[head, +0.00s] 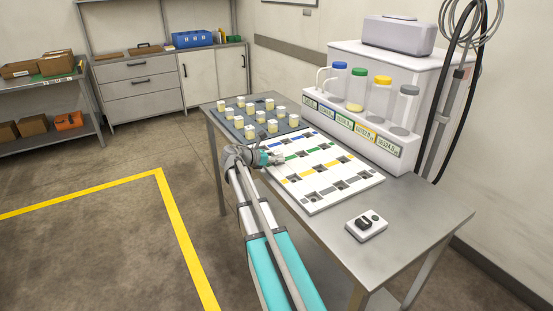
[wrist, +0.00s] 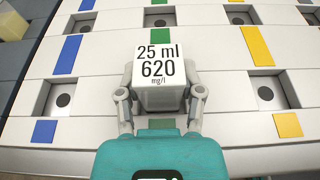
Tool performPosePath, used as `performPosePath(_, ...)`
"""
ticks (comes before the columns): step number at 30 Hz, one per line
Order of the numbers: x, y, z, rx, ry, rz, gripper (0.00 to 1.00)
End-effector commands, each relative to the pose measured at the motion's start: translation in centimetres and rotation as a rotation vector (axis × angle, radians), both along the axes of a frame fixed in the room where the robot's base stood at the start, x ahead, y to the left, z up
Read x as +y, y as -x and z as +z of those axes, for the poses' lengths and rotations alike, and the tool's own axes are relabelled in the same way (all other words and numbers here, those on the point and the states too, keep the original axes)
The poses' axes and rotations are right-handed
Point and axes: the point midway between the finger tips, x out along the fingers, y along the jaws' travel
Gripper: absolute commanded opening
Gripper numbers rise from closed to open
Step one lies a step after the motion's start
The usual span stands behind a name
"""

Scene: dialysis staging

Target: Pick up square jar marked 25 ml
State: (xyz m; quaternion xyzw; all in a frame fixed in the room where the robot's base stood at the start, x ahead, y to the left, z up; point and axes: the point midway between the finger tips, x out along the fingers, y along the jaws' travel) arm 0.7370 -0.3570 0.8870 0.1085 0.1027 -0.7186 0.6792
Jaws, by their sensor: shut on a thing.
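The square jar marked 25 ml (wrist: 158,68) has a white top that also reads 620 mg/l. It sits between the two fingers of my gripper (wrist: 160,95), which are closed on its sides. My gripper also shows in the head view (head: 272,159), over the left side of the white board (head: 335,192). The jar is mostly hidden there, and I cannot tell whether it touches the board. Several other square jars with pale contents stand on the dark blue-grey tray (head: 233,129) behind my gripper.
The board has square holes and blue, green and yellow marks. A dispenser (head: 408,150) with several lidded containers stands along the table's right side. A small white device (head: 366,227) lies nearer. The table's near right part (head: 410,235) is otherwise clear.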

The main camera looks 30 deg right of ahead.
Motion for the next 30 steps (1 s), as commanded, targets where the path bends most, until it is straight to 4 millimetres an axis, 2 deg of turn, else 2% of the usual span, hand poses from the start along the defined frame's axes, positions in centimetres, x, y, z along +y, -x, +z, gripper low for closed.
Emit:
performPosePath(8,0.0,0.0,0.8,0.0,0.0,0.0,0.0)
performPosePath(18,0.0,0.0,3.6,0.0,0.0,0.0,0.0)
performPosePath(30,1.2,4.0,8.4,0.0,0.0,-0.001,0.0)
